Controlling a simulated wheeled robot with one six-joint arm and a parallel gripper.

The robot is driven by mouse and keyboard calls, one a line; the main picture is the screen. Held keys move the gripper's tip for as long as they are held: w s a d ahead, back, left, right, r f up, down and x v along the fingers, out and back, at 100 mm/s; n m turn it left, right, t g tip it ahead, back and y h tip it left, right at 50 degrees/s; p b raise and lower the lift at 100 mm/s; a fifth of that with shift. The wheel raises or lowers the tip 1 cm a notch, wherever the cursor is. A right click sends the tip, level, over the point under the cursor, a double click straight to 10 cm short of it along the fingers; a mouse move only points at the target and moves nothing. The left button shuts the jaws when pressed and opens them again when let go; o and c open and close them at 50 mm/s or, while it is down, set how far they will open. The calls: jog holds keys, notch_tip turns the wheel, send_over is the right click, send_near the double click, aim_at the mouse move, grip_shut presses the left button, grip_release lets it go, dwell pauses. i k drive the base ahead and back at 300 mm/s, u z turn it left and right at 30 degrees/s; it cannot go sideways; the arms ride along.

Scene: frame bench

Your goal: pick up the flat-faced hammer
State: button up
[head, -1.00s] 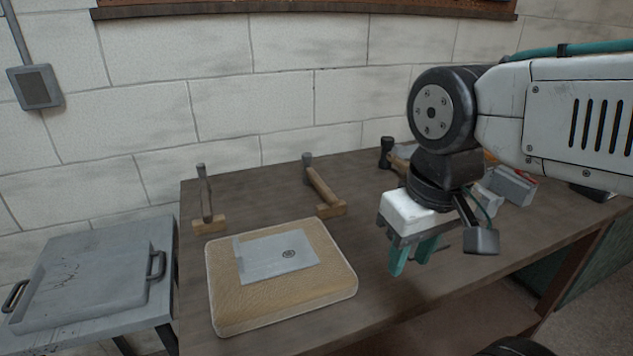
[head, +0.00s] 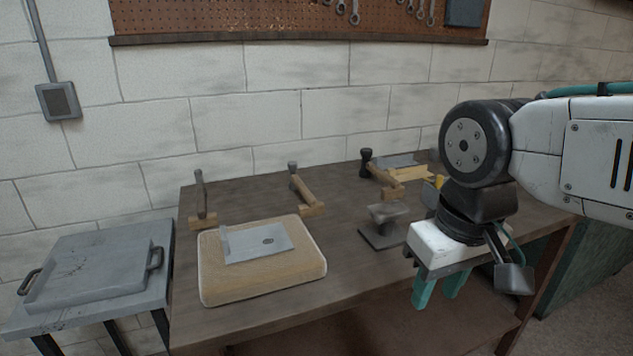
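Three hammers rest on wooden blocks along the back of the bench: a left hammer (head: 200,192), a middle hammer (head: 302,187) and a right hammer (head: 376,172) with a darker, thicker head. Their heads are small in the picture, and I cannot tell which one is flat-faced. My gripper (head: 437,296) points down over the bench's front right part, with its two teal fingers apart and nothing between them. It is well away from all three hammers, to the right and nearer than them.
A tan pad (head: 213,281) with a grey metal plate (head: 258,243) lies front left on the bench (head: 345,287). A small dark anvil-like block (head: 384,228) stands between the pad and my gripper. A side table (head: 60,318) with a grey handled tray (head: 95,275) stands left.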

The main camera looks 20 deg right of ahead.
aim_at(295, 183)
jog(key=z, duration=0.35)
jog(key=i, duration=0.85)
jog(key=u, duration=0.45)
